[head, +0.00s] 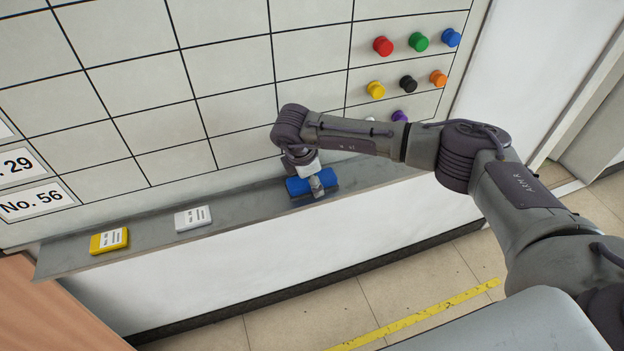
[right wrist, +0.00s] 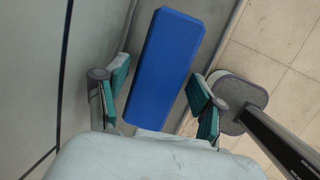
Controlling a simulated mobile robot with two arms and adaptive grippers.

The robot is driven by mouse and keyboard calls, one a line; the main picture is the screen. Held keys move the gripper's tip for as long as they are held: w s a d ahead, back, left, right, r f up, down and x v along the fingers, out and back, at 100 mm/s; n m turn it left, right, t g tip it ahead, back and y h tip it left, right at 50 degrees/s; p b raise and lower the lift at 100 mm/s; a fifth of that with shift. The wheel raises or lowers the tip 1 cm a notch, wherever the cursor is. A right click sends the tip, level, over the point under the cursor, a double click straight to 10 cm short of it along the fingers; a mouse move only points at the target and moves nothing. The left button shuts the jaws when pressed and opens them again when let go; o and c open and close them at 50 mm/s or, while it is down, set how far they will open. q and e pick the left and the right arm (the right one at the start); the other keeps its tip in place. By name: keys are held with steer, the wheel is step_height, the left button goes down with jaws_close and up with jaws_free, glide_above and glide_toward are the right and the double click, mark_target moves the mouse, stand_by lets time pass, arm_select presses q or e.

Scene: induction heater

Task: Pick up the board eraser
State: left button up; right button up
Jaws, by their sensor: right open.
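The board eraser (head: 298,187) is a blue block with a dark underside, lying on the grey ledge (head: 255,200) below the gridded whiteboard. In the right wrist view the blue eraser (right wrist: 165,65) fills the middle. My right gripper (head: 316,184) is over the eraser and hides part of it in the head view. In the right wrist view its two teal-padded fingers (right wrist: 160,95) are apart, one on each side of the eraser, with gaps visible between the pads and the block. I cannot tell whether the pads reach below its top. My left gripper is not in view.
A yellow labelled box (head: 109,240) and a white labelled box (head: 193,218) lie on the ledge to the left. Several coloured magnets (head: 408,83) are on the whiteboard (head: 160,85) at the upper right. The whiteboard rises close behind the eraser; the ledge between the white box and eraser is clear.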

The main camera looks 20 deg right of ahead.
steer(key=shift+c, duration=0.3)
steer(key=c, duration=1.1)
steer(key=shift+o, duration=0.2)
steer(key=shift+r+b, duration=0.45)
steer(key=shift+r, duration=0.1)
step_height(320, 180, up, 3)
steer(key=shift+f+b, duration=0.1)
steer(key=shift+b, duration=0.65)
steer(key=s+d+r+b, duration=0.3)
steer(key=s+d+r, duration=0.3)
steer(key=d, duration=0.4)
steer(key=shift+r+b, duration=0.4)
steer(key=shift+r, duration=0.2)
